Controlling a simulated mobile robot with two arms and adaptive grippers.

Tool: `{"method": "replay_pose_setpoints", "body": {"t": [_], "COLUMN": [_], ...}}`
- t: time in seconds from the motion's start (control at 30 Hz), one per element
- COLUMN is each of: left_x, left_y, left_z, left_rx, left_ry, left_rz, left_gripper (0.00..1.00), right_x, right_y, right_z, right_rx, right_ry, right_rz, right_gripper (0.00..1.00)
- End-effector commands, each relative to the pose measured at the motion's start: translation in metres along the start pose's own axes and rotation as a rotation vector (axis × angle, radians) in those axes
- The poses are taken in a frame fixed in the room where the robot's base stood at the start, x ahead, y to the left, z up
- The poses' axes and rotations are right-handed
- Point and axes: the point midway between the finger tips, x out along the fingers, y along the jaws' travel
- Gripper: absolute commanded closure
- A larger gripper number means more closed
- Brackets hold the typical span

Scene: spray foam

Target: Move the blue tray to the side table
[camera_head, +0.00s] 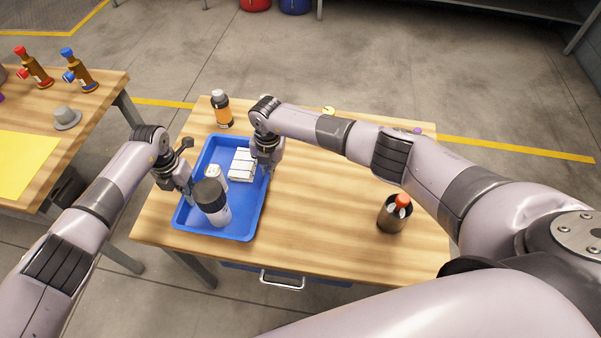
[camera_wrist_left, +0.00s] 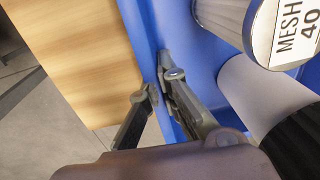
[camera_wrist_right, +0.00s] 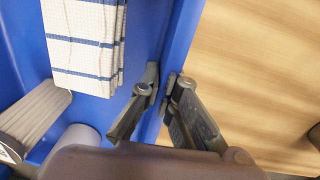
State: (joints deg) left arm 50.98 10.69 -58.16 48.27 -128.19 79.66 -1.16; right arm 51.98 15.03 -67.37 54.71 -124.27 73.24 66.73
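The blue tray (camera_head: 252,222) is on the wooden table, near its left end. It holds a folded striped cloth (camera_head: 242,164), a dark-capped white container (camera_head: 212,203) and a smaller white item (camera_head: 213,172). My left gripper (camera_head: 184,186) is at the tray's left wall; in the left wrist view its fingers (camera_wrist_left: 160,86) close on the wall (camera_wrist_left: 140,30), one on each side. My right gripper (camera_head: 266,166) is at the right wall; in the right wrist view its fingers (camera_wrist_right: 161,84) close on that wall (camera_wrist_right: 183,35). Whether the tray is slightly raised cannot be told.
A second wooden table (camera_head: 105,82) at left bears a yellow sheet (camera_head: 25,160), a grey cap-like item (camera_head: 67,117) and two bottles. An orange-and-black bottle (camera_head: 221,110) stands just behind the tray. A dark bottle with an orange top (camera_head: 395,214) stands at right. Floor shows between the tables.

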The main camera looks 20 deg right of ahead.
Motion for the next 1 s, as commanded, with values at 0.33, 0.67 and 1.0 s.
{"method": "replay_pose_setpoints", "body": {"t": [0.33,0.67,1.0], "left_x": [0.016,0.036,0.046], "left_y": [0.004,0.005,0.006], "left_z": [-0.001,-0.001,-0.001], "left_rx": [-0.002,-0.002,-0.002], "left_ry": [0.001,0.001,0.003], "left_rz": [0.004,0.004,0.003], "left_gripper": [1.00,1.00,0.89], "right_x": [0.016,0.037,0.047], "right_y": [-0.003,-0.005,-0.006], "right_z": [0.002,0.002,0.001], "right_rx": [0.002,0.002,0.002], "right_ry": [-0.002,-0.002,-0.001], "right_rz": [-0.004,-0.004,-0.005], "right_gripper": [1.00,1.00,0.89]}}
